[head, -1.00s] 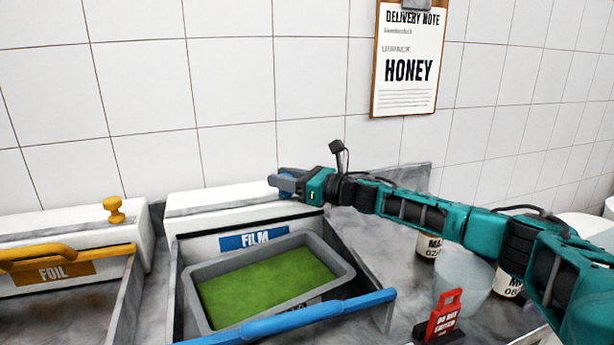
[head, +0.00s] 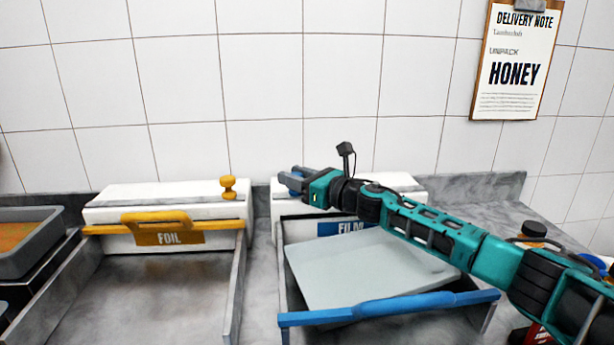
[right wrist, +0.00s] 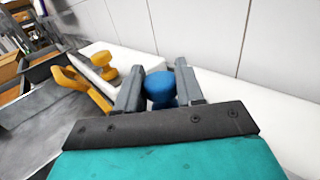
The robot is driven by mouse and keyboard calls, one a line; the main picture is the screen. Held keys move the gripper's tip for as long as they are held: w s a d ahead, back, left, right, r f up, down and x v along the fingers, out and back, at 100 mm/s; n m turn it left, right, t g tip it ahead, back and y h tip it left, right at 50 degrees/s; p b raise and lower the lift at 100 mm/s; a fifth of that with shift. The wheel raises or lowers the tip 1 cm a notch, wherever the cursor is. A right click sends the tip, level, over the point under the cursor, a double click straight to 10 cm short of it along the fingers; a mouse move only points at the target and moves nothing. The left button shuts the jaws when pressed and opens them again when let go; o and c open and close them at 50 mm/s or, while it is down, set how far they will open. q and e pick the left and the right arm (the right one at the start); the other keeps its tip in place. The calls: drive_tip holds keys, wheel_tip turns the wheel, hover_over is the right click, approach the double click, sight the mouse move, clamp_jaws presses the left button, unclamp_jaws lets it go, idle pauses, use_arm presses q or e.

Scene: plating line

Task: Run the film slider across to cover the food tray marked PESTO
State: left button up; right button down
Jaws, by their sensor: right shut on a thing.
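The white film dispenser (head: 405,184) with its blue FILM label (head: 348,228) stands against the wall. Its blue slider knob (head: 297,171) is at the left end of the dispenser top. My right gripper (head: 290,181) is shut on this knob, which also shows between the fingers in the right wrist view (right wrist: 160,86). My left gripper is out of view.
The foil dispenser (head: 110,208) stands left, with a yellow knob (head: 228,187), a yellow handle (head: 170,222) and an empty bay in front. A grey tray of orange food (head: 45,218) is far left. A HONEY delivery note (head: 515,75) hangs on the wall.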

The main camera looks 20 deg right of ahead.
drive_tip(key=shift+w+a, duration=0.2)
drive_tip(key=shift+a, duration=0.5)
drive_tip(key=c, duration=0.8)
unclamp_jaws()
drive_tip(key=shift+s+d, duration=0.35)
drive_tip(key=shift+s, duration=0.1)
drive_tip(key=shift+b+v, duration=0.8)
drive_tip(key=shift+v, duration=5.15)
